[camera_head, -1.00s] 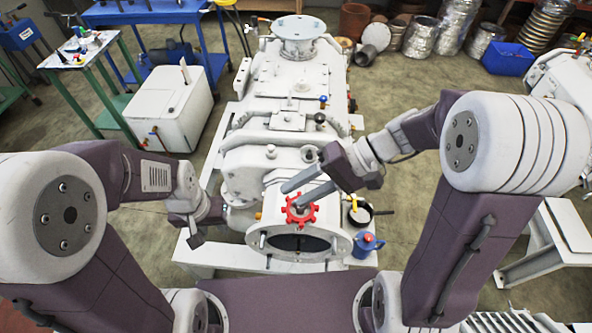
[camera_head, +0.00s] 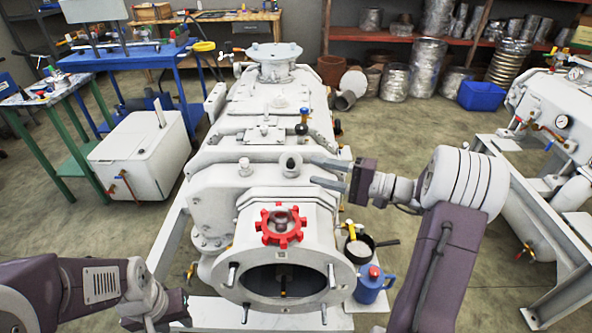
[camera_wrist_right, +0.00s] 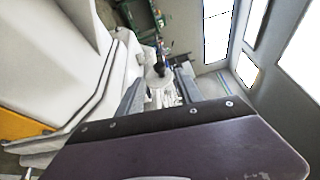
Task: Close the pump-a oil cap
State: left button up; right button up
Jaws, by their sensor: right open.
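The white pump (camera_head: 262,100) stands in the middle of the head view, with a red handwheel (camera_head: 281,227) above its round front opening. A short round fitting with a dark centre, perhaps the oil cap or its port (camera_head: 290,164), stands on its top right; I cannot tell whether it is closed. A white capped stub (camera_head: 244,167) is to its left. My right gripper (camera_head: 321,173) is open, its fingers pointing left, just right of the fitting and apart from it. In the right wrist view a pale round part (camera_wrist_right: 160,92) shows between the fingers. My left gripper (camera_head: 158,318) is low at left, its fingertips unclear.
A blue can (camera_head: 372,284) and a dark pan (camera_head: 366,242) stand right of the pump's front. A black ball knob (camera_head: 301,128) rises behind the fitting. A white tank (camera_head: 140,152) is at left, and another machine (camera_head: 565,115) at right.

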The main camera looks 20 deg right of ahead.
aim_at(291, 165)
jog(key=x, duration=0.7)
jog(key=shift+s, duration=0.1)
jog(key=shift+c, duration=0.3)
